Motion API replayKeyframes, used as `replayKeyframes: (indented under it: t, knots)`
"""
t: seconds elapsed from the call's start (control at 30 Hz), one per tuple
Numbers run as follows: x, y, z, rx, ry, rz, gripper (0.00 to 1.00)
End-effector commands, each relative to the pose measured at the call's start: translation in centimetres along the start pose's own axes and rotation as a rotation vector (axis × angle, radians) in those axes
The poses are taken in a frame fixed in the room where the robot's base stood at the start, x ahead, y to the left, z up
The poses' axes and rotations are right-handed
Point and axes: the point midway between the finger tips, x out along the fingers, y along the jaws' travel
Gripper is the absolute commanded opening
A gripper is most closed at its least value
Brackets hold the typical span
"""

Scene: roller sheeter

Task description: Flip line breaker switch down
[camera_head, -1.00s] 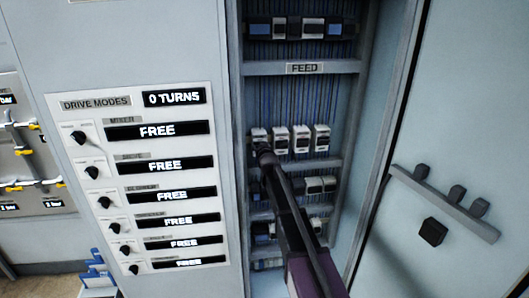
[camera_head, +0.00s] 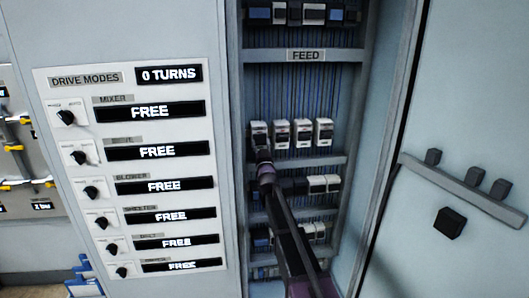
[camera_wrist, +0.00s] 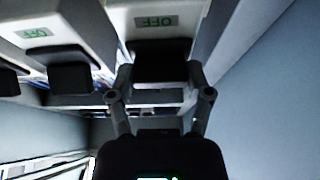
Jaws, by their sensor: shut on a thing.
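A row of several white breakers (camera_head: 302,133) stands below the FEED label in the open cabinet. My gripper (camera_head: 262,160) is at the lower front of the leftmost breaker (camera_head: 258,130) and hides part of it. In the wrist view my gripper (camera_wrist: 160,75) is shut on a black switch lever (camera_wrist: 160,62), one finger on each side. That breaker's white face carries a green OFF label (camera_wrist: 157,21), seen upside down. A neighbouring breaker to the left also shows OFF (camera_wrist: 37,33). No label naming the line breaker is readable.
The DRIVE MODES panel (camera_head: 135,170) with knobs and FREE displays is left of the cabinet. More breakers (camera_head: 317,184) sit on rows below and above. The cabinet door (camera_head: 440,130) with black blocks stands open at right. A cabinet side wall is close beside my gripper.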

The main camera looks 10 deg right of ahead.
Motion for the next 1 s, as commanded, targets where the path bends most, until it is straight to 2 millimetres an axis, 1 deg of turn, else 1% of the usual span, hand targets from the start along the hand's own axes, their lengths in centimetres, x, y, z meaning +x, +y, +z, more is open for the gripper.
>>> replayKeyframes:
  t: [0.03, 0.4, 0.63, 1.0]
  knots:
    - [-0.06, -0.04, 0.74, -0.001, 0.032, -0.001, 0.18]
    - [0.04, -0.02, 0.91, 0.0, 0.199, 0.0, 0.18]
    - [0.07, 0.0, 0.78, 0.0, 0.237, 0.0, 0.18]
    - [0.09, 0.02, 0.71, -0.001, 0.24, 0.001, 0.18]
